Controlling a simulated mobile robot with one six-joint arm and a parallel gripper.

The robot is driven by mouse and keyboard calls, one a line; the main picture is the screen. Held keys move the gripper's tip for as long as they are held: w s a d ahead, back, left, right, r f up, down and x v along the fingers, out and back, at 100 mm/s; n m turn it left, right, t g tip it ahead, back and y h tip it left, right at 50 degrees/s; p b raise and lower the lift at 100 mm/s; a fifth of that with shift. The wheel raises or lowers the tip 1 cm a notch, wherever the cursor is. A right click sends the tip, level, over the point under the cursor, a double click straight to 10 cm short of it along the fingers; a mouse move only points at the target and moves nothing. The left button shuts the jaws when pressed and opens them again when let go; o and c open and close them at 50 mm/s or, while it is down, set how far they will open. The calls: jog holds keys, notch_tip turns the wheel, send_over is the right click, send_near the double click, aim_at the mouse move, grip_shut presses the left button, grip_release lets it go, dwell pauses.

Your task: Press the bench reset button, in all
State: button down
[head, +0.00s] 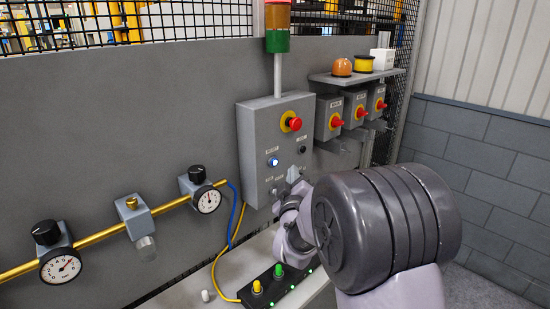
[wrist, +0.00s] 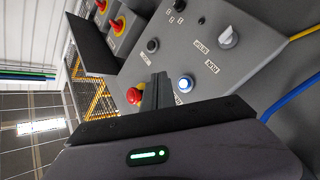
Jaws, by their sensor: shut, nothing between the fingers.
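A grey control box (head: 250,150) is fixed to the wall panel. It carries a white-blue lit push button (head: 273,161), a black button (head: 302,149) and a red mushroom button on a yellow ring (head: 292,123). The labels are too small to read surely, so I cannot tell which is the bench reset. My gripper (head: 293,178) is shut and empty in front of the box's lower part, partly hidden by my arm. In the wrist view my gripper's fingertips (wrist: 160,78) appear between the lit button (wrist: 186,83) and the red button (wrist: 135,95). Contact cannot be seen.
A grey selector knob (wrist: 228,37) sits on the box. Red rotary switches (head: 336,121) stand to its right under a shelf (head: 345,79). A signal tower (head: 278,30) rises above. Gauges on a yellow pipe (head: 100,240) are at left. A black button strip (head: 270,288) lies below.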

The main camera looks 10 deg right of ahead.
aim_at(274, 162)
jog(key=w+a, duration=0.2)
jog(key=w, duration=0.1)
jog(key=shift+w+a, duration=0.15)
dwell(2.0)
jog(key=shift+w+a+b, duration=0.3)
jog(key=shift+b, duration=0.05)
jog(key=shift+w+a, duration=0.25)
jog(key=shift+w, duration=0.15)
dwell(0.6)
jog(key=shift+s+d+b, duration=0.1)
jog(key=shift+b, duration=0.2)
jog(key=shift+s+d+b, duration=0.45)
jog(key=shift+s+b, duration=0.1)
jog(key=shift+s, duration=0.1)
